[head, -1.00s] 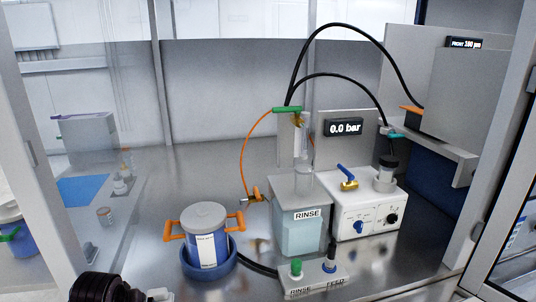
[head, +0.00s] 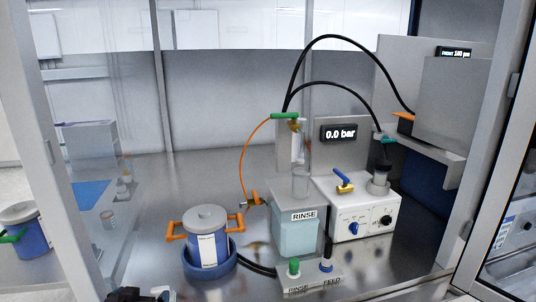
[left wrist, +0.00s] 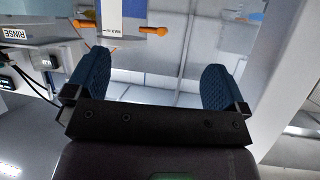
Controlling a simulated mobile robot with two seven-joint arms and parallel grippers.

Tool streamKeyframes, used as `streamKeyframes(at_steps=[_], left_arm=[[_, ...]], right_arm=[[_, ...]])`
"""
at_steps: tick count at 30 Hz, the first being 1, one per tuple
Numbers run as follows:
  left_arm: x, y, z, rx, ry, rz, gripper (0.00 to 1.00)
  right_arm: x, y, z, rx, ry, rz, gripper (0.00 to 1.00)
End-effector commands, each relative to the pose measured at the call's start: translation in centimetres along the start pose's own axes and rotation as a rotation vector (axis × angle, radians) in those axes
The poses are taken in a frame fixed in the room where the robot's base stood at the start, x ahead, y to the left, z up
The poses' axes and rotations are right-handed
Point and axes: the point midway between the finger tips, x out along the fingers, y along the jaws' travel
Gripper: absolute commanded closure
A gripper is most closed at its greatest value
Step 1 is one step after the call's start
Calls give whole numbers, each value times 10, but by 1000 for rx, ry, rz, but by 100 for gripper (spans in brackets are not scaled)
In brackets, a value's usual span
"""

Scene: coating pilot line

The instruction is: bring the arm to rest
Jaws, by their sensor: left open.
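My left gripper (head: 140,296) shows only as a dark piece at the bottom edge of the head view, in front of the bench and apart from everything on it. In the left wrist view, its two blue fingers (left wrist: 155,80) stand wide apart with nothing between them. Beyond them, at the top of that view, is the white-labelled pot with orange handles (left wrist: 122,22). In the head view this lidded pot (head: 206,225) sits upright in a blue round holder (head: 210,270). My right gripper is in neither view.
A RINSE container (head: 297,238), a white control box (head: 365,215) and a port block marked RINSE and FEED (head: 310,280) stand right of the pot. Black hoses arch above. Frame posts (head: 482,160) flank the opening. A second blue pot (head: 28,230) is at far left.

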Motion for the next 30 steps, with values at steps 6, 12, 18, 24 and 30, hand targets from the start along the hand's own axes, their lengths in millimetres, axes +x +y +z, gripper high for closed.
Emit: streamKeyframes(at_steps=[6, 12, 18, 24, 30], left_arm=[[-25, 13, 79, 62, 134, 28, 0], [-65, 22, 174, 67, 81, 45, 0], [-101, 23, 245, 53, -53, 44, 0], [-114, 20, 265, 48, -93, 36, 0], [-114, 20, 265, 48, -93, 36, 0]], right_arm=[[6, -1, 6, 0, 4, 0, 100], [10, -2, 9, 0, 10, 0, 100], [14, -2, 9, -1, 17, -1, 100], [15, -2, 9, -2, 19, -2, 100], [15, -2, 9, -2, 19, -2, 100]])
